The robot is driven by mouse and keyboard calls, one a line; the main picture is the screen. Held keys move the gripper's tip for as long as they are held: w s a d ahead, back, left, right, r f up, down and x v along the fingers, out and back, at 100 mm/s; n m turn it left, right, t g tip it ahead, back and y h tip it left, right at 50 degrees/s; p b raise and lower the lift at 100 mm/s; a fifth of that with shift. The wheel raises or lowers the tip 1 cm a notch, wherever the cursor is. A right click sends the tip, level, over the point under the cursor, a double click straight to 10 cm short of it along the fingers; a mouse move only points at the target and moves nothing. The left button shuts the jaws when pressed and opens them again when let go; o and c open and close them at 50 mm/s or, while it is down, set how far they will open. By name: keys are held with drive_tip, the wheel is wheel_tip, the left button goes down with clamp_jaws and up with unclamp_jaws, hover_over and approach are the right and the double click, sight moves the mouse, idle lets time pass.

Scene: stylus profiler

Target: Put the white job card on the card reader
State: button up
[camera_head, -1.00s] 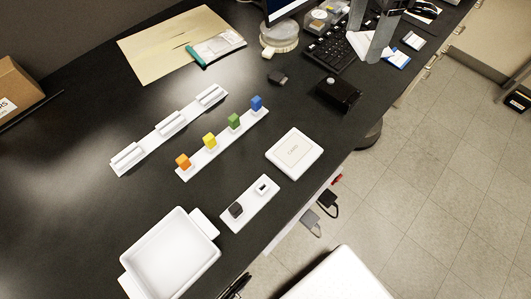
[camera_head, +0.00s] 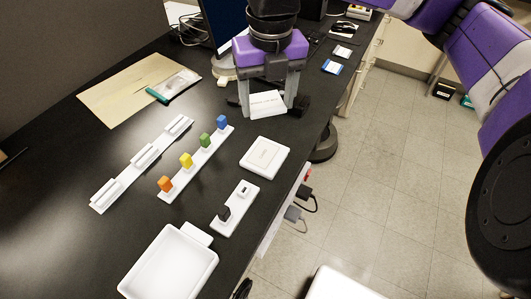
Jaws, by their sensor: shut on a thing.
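My gripper (camera_head: 268,98) is at the upper middle of the head view, pointing down, with its two grey fingers apart on either side of the white job card (camera_head: 267,105). It is shut on this card, which shows faint print on its face. The card reader appears to be the flat white square pad (camera_head: 264,157) with a faint label, on the black bench in front of the gripper. The pad is bare, and the card is apart from it, farther back.
A white strip with coloured blocks (camera_head: 186,160) and a slotted white strip (camera_head: 144,155) lie left of the pad. A small white holder (camera_head: 236,208) and a white tray (camera_head: 170,264) are nearer. The bench edge runs along the right. A monitor (camera_head: 222,25) stands behind.

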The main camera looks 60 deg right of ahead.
sight(269, 111)
wheel_tip(269, 111, down, 16)
drive_tip(key=shift+f, duration=0.2)
drive_tip(key=shift+f, duration=0.15)
drive_tip(key=o, duration=1.3)
drive_tip(key=r, duration=1.2)
drive_tip(key=shift+s+a+r, duration=0.15)
drive_tip(key=shift+s+a, duration=0.15)
drive_tip(key=shift+s, duration=0.05)
